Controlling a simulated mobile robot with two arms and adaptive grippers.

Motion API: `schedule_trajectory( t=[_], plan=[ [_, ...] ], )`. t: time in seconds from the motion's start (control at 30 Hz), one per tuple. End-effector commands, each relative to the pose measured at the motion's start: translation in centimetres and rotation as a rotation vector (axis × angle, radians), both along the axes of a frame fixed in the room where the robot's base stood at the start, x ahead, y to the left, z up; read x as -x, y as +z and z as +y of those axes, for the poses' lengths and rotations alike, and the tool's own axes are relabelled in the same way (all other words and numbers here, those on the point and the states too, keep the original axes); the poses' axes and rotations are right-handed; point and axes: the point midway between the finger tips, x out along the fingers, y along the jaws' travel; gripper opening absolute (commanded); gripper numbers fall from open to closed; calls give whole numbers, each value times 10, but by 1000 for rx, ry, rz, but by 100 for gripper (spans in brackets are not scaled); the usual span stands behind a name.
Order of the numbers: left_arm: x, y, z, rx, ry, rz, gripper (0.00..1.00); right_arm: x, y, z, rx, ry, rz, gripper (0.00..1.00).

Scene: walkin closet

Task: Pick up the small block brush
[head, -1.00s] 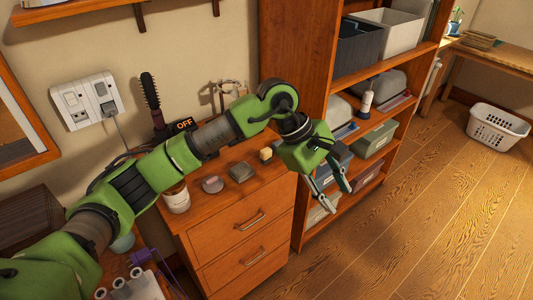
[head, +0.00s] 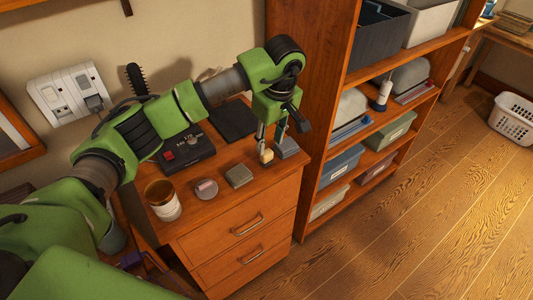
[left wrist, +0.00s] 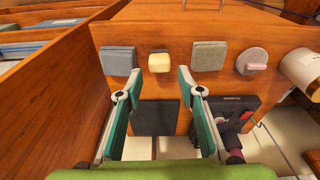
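The small block brush looks like a small cream and pale-wood block (head: 266,156) on the dresser top, near its right end. In the left wrist view the block (left wrist: 159,62) lies just beyond the fingertips, roughly centred between them. My left gripper (head: 271,140) points down over the dresser at the block, and its fingers hide part of the block's surroundings. In the left wrist view its two fingers (left wrist: 156,78) are spread apart with nothing between them. I cannot tell whether a finger touches the block. My right gripper is not in view.
A grey block (head: 286,148) sits close beside the brush on the right. A grey-green block (head: 239,176), a round pinkish item (head: 206,189) and a jar (head: 162,200) stand to the left. A dark box (head: 185,152) is behind. The tall shelf (head: 318,110) rises close on the right.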

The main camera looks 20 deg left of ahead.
Motion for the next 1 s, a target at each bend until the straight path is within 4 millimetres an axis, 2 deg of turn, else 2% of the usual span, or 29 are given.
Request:
schedule_trajectory(
  t=[0.07, 0.13, 0.3, 0.4, 0.6, 0.77, 0.87, 1.0],
  plan=[
    [0, -9, 1, 1, 0, 2, 35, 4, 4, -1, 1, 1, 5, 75],
    [-1, -13, 2, 1, 0, 1, 35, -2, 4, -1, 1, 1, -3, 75],
    [-1, -24, 5, 1, -1, 3, 35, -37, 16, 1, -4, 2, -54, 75],
    [-1, -37, 9, 0, 2, 5, 35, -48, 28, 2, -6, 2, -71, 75],
    [-4, -62, 12, 2, 0, 1, 35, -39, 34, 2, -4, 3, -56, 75],
    [-5, -67, 13, 2, -1, -1, 35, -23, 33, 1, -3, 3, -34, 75],
    [-5, -67, 13, 2, -1, -1, 35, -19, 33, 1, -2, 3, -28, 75],
    [-5, -67, 12, 2, -1, -1, 8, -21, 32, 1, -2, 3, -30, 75]
  ],
)
